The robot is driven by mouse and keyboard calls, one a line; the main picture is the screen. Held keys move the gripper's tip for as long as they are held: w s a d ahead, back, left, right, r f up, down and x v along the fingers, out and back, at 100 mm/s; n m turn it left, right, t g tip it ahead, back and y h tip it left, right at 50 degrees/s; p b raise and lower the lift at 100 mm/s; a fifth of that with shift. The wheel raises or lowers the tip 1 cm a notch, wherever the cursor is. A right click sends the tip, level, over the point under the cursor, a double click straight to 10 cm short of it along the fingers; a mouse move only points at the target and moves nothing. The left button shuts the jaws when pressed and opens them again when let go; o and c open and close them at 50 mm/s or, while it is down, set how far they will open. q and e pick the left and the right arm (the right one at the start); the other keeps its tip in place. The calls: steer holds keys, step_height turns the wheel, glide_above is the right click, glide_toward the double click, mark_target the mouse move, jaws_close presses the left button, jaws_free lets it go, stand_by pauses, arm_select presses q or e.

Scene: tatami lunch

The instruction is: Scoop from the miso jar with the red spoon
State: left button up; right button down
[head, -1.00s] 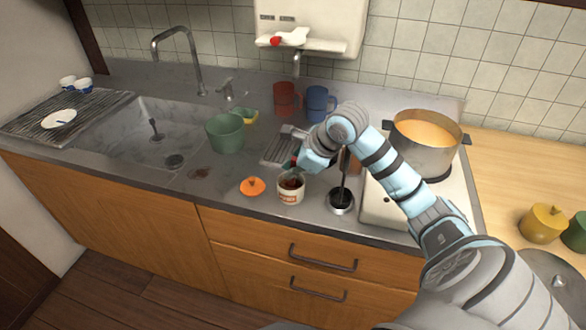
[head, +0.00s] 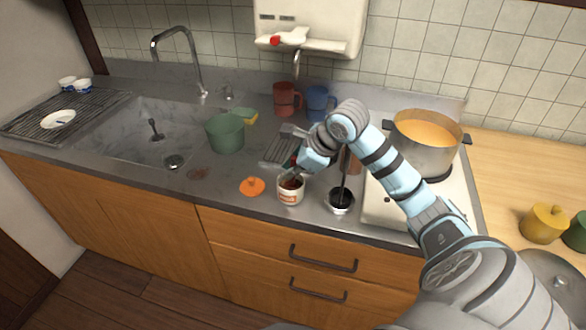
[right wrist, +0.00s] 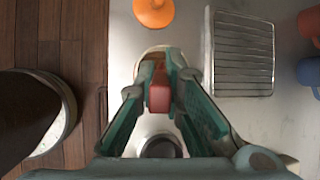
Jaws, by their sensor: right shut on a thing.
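The miso jar (head: 290,196) is a small pale pot with an orange-red label and dark brown paste in its open mouth. It stands near the counter's front edge. My right gripper (right wrist: 160,76) is shut on the red spoon (right wrist: 159,92), whose red handle shows between the fingers in the right wrist view. In the head view the gripper (head: 298,164) is just above the jar mouth. In the wrist view the jar is mostly hidden below the fingers. The spoon's bowl is hidden, so its depth in the paste cannot be told. My left gripper is not in view.
An orange lid (head: 252,187) lies left of the jar. A dark-topped container (head: 340,202) with a utensil stands close right. Behind are a metal rack (head: 280,150), red mug (head: 286,98) and blue mug (head: 318,103). A pot (head: 425,160) sits on the stove.

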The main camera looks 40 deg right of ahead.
steer(key=shift+r, duration=0.1)
step_height(320, 180, up, 8)
steer(key=p, duration=0.6)
steer(key=shift+r+p, duration=0.25)
steer(key=shift+p, duration=0.1)
steer(key=shift+f, duration=0.1)
